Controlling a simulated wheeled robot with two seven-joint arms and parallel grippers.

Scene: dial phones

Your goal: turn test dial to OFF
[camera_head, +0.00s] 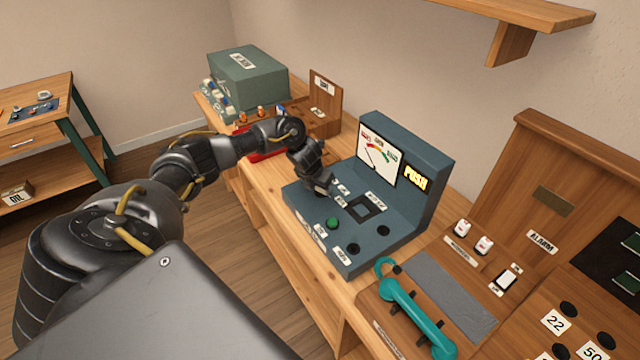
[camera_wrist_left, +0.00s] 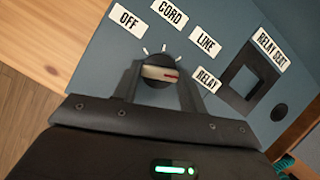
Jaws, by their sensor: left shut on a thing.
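The test dial (camera_wrist_left: 160,72) is a round dark knob with a pale grip bar and a red mark. It sits on the blue-grey test panel (camera_head: 300,199), with labels OFF (camera_wrist_left: 127,20), CORD (camera_wrist_left: 169,14), LINE (camera_wrist_left: 205,41) and RELAY (camera_wrist_left: 207,80) around it. The red mark points right, roughly towards RELAY. My left gripper (camera_wrist_left: 161,76) is shut on the dial, one finger on each side. In the head view my left gripper (camera_head: 322,187) comes down on the panel's far left part and hides the dial. My right gripper is out of view.
The test box has an upright back with a meter (camera_head: 378,155) and a lit PUSH sign (camera_head: 415,178). A green button (camera_head: 333,223) sits on its front. A teal handset (camera_head: 415,315) lies to the right. A grey-green box (camera_head: 247,75) stands at the bench's far end.

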